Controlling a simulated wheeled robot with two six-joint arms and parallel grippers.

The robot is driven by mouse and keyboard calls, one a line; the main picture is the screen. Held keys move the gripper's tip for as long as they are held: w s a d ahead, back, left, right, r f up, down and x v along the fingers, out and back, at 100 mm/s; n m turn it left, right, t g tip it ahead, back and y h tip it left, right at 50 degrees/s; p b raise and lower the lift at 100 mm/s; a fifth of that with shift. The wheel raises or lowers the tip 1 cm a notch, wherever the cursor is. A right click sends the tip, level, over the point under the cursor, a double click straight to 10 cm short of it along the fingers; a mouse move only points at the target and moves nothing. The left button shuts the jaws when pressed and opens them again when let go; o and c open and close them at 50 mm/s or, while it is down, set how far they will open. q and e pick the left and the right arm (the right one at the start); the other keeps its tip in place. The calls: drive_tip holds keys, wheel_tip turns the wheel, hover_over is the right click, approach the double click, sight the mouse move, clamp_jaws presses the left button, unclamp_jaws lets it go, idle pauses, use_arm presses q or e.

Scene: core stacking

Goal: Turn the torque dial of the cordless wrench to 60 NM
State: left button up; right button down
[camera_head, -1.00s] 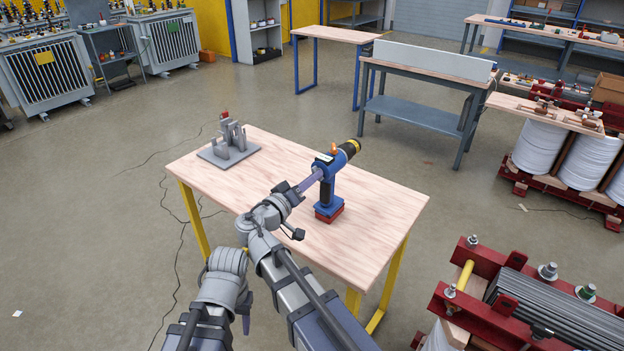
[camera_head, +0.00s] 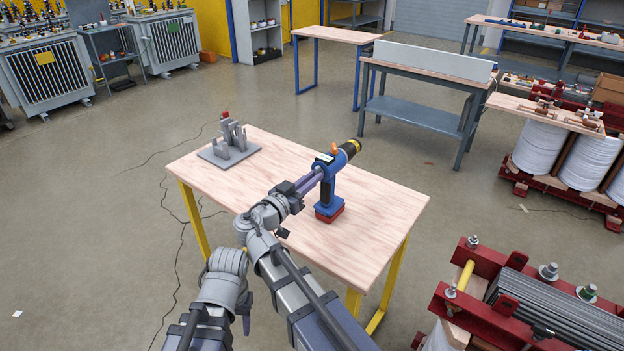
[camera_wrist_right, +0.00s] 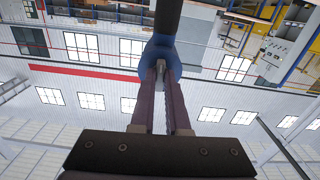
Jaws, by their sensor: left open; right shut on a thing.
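The cordless wrench (camera_head: 329,191) stands upright on the wooden table. It has a blue body, a yellow and black nose, an orange part on top and a red base. My right gripper (camera_head: 321,174) reaches it from the near left and is shut at its rear end. In the right wrist view, the fingertips (camera_wrist_right: 161,72) close on a small grey piece, seemingly the torque dial, against the blue wrench body (camera_wrist_right: 161,50). Dial markings cannot be read. My left gripper (camera_head: 246,322) is open, low at the near left, away from the wrench and mostly hidden by its arm.
A grey fixture (camera_head: 230,145) stands on the far left corner of the table (camera_head: 385,205). The table's right side is clear. A red-framed transformer core (camera_head: 530,300) stands at the lower right, apart from the table. A grey workbench (camera_head: 425,85) stands behind.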

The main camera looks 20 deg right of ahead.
drive_tip(key=shift+m, duration=0.3)
idle(0.4)
drive_tip(key=c, duration=0.9)
unclamp_jaws()
